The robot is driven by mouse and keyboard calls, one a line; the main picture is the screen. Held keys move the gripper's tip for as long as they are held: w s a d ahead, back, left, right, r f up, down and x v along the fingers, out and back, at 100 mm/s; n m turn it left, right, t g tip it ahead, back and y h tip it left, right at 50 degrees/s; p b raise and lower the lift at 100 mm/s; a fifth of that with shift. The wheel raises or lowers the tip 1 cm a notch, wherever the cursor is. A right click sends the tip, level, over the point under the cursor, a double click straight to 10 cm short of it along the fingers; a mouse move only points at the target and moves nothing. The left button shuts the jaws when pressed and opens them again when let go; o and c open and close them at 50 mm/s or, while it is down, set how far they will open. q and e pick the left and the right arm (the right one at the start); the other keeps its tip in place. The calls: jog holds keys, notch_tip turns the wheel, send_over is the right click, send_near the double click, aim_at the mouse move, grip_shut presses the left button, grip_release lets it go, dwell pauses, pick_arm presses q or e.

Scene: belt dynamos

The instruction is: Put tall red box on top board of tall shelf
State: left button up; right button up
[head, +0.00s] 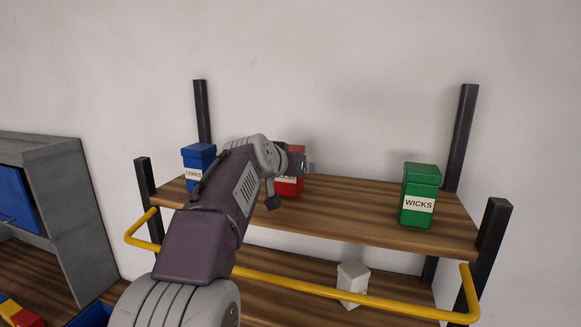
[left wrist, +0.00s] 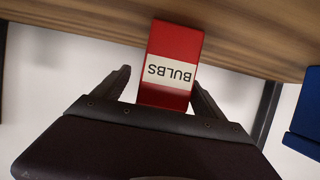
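The tall red box (head: 291,186) stands on the top board (head: 340,203) of the tall shelf, partly hidden behind my left arm in the head view. In the left wrist view the red box (left wrist: 176,45) appears upside down with a "BULBS" label, against the wooden board (left wrist: 250,42). My left gripper (head: 309,167) is in front of the box. In the wrist view the left gripper (left wrist: 162,76) has its fingers spread on either side of the box, with a gap at the left finger; whether the right finger touches is unclear. My right gripper is out of view.
A blue box (head: 198,160) stands left on the top board, and a green "WICKS" box (head: 419,195) stands right. A white box (head: 352,284) sits on the lower board. A yellow rail (head: 330,292) runs along the front, with dark posts (head: 490,240) at the corners.

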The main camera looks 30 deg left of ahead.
pick_arm(q)
jog(key=shift+s+d+r, duration=0.1)
jog(key=shift+s+d, duration=0.05)
jog(key=shift+d, duration=0.2)
jog(key=shift+s+b, duration=0.3)
jog(key=shift+b, duration=0.05)
jog(key=b+v, duration=0.2)
jog(key=v, duration=0.3)
jog(key=shift+s+a+b, duration=0.3)
jog(key=shift+b, duration=0.1)
jog(key=b+v, duration=0.1)
jog(key=v, duration=0.4)
jog(key=shift+s+d+r, duration=0.1)
jog(key=shift+d+r, duration=0.05)
jog(key=shift+r, duration=0.15)
jog(key=shift+s+d, duration=0.1)
jog(key=shift+d, duration=0.05)
